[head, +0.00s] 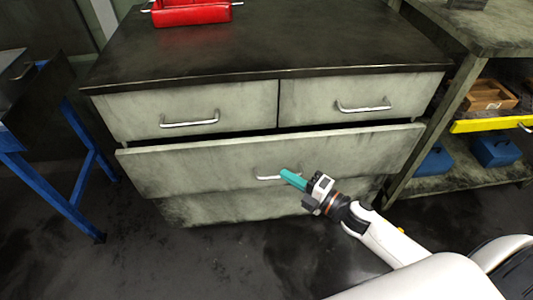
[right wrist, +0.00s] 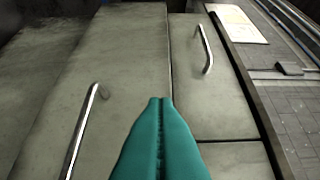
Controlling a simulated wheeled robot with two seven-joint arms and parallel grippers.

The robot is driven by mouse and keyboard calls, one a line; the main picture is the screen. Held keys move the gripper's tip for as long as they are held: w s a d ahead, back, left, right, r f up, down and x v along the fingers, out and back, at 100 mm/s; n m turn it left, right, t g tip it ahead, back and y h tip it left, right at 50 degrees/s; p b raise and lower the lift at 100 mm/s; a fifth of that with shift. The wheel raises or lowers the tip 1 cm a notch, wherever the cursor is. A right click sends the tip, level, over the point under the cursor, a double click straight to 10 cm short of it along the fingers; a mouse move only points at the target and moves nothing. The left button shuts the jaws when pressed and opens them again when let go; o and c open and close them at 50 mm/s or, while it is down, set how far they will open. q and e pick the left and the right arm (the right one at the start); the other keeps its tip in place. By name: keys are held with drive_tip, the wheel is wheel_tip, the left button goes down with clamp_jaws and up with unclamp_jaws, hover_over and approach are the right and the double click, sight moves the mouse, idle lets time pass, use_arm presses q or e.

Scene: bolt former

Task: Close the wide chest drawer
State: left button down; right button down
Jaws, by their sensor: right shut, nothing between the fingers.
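The wide chest drawer (head: 205,168) is the full-width grey drawer below two smaller ones. It stands partly open, its front pulled out from the chest with a dark gap along its top edge. Its metal handle (head: 266,178) is at the middle of the front, partly hidden by my right gripper. My right gripper (head: 284,172) has teal fingers, shut and empty, in front of the drawer by the right end of the handle. I cannot tell whether they touch. The shut fingers also show in the right wrist view (right wrist: 160,102), pointing at grey drawer fronts. My left gripper is not in view.
Two small upper drawers (head: 240,101) look shut. A red bin (head: 190,14) sits on the dark chest top. A blue-legged table (head: 62,195) stands left. A shelf at right holds a wooden box (head: 488,97) and blue boxes (head: 495,150). Floor in front is clear.

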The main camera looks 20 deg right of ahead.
sight(258, 147)
drive_tip(key=w+a, duration=0.1)
drive_tip(key=w, duration=0.4)
drive_tip(key=w+a+b, duration=0.1)
drive_tip(key=w, duration=0.2)
drive_tip(key=shift+w+a, duration=0.25)
drive_tip(key=shift+a, duration=0.05)
drive_tip(key=shift+w+d, duration=0.1)
drive_tip(key=shift+w, duration=0.3)
